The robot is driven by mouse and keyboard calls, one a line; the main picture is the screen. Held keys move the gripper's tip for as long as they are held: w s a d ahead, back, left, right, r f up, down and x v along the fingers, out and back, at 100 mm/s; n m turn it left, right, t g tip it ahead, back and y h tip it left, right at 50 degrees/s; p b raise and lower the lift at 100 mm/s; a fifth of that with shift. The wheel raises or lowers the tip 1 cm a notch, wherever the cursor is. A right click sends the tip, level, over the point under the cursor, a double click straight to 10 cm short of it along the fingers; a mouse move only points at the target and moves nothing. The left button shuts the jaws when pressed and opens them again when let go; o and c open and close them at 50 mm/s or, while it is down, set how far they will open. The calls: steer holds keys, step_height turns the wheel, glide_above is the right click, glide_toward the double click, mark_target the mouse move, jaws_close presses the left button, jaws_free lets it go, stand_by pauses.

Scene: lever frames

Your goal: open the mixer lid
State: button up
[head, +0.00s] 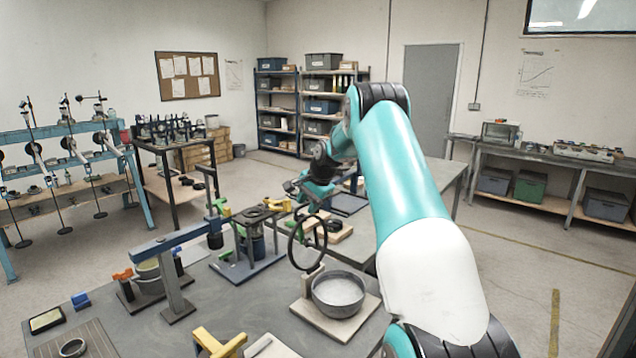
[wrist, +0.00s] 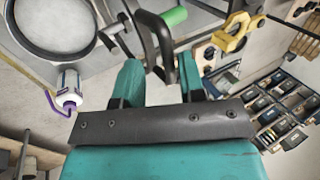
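A grey bowl (head: 338,297) with pale contents sits on a wooden base at the table's front; I take it to be the mixer. A black ring (head: 291,247), likely its lid or rim, stands steeply tilted behind the bowl, apart from its mouth. My gripper (head: 312,190) is at the ring's upper part, partly hidden by my arm. In the wrist view, my gripper (wrist: 160,76) has its two teal fingers apart. A curved black bar (wrist: 150,40) lies between or just beyond them; contact is unclear. A round rim with a pale middle (wrist: 52,25) shows at upper left.
A stand with a black top (head: 256,215) and a blue-grey press-like frame (head: 177,285) stand left of the bowl. A yellow clamp-like part (head: 215,343) is at the front edge. In the wrist view, a green handle (wrist: 174,17) lies close above the fingers.

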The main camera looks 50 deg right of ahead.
steer(key=b+v, duration=0.3)
steer(key=v, duration=1.2)
steer(key=shift+s+r, duration=0.3)
steer(key=s+a+f+n+g+y+b, duration=0.15)
steer(key=a+n, duration=0.45)
steer(key=a, duration=1.1)
steer(key=s+a+f+n+y+b, duration=0.15)
steer(key=a+n, duration=0.55)
steer(key=a, duration=1.1)
steer(key=s+a+f+n+g, duration=0.1)
steer(key=s+a+f+n, duration=0.2)
steer(key=s, duration=0.4)
steer(key=s+a+f+n+g+b, duration=0.1)
steer(key=s+a+f+n, duration=0.1)
steer(key=s+a+n, duration=0.3)
steer(key=s+a+f+n+g+y+b, duration=0.1)
steer(key=s+a+f+n, duration=0.2)
steer(key=s+a, duration=0.5)
steer(key=s+n, duration=0.1)
steer(key=s, duration=0.2)
steer(key=shift+a+f, duration=0.2)
steer(key=shift+f, duration=0.15)
steer(key=shift+g, duration=0.25)
